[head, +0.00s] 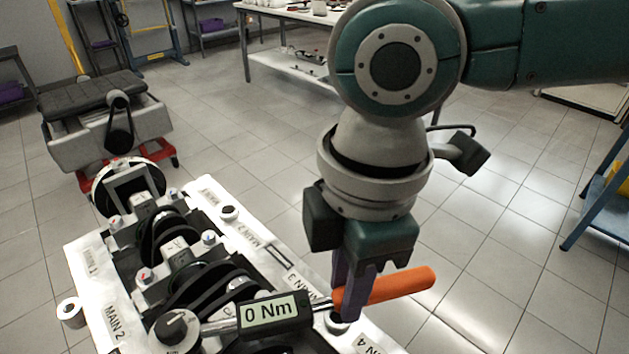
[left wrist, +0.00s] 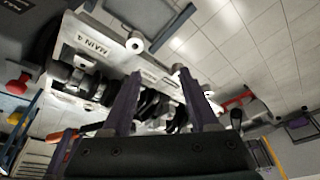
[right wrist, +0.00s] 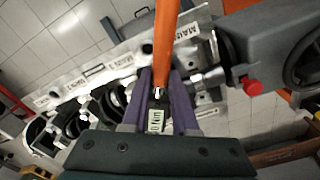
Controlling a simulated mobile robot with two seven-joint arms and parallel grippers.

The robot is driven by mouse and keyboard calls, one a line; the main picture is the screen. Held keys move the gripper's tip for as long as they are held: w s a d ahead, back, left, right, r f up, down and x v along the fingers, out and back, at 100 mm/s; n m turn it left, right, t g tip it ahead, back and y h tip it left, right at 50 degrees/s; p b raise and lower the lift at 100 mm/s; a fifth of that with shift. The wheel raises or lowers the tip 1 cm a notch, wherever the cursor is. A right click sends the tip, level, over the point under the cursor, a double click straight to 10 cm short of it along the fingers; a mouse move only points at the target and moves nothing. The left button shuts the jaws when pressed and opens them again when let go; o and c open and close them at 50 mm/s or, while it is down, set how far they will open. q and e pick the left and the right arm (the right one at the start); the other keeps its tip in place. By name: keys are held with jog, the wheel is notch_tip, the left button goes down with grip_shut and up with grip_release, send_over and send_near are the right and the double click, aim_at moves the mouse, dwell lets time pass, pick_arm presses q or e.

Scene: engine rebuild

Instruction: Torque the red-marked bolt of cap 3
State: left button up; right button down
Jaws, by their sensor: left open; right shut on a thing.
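My right gripper (head: 352,290) is shut on the orange-handled torque wrench (head: 385,287), which lies roughly level across the engine block (head: 75,255). Its display reads 0 Nm, and its round head (head: 177,330) is over the block's near left part. The wrench handle (right wrist: 164,40) runs between the fingers (right wrist: 160,105) in the right wrist view. A red-marked bolt (head: 147,275) and a blue-marked bolt (head: 208,238) stand on the cap beyond the wrench. Cap 3 is mostly hidden by the wrench; I cannot tell whether the head touches its bolt. My left gripper (left wrist: 158,100) is open and empty.
A white roller (head: 70,312) sits at the block's left edge. A grey machine part on a red stand (head: 105,135) is behind. A workbench (head: 285,15) is at the back, and a blue-framed stand (head: 600,195) at right. Tiled floor between them is free.

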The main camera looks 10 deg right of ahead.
dwell(0.4)
jog(key=shift+s+r+m+p, duration=0.1)
jog(key=shift+s+m+p, duration=0.2)
jog(key=shift+s+p, duration=0.45)
jog(key=shift+p, duration=0.4)
jog(key=shift+s+a+m+p, duration=0.1)
jog(key=shift+s+m+p, duration=0.7)
jog(key=shift+p, duration=0.25)
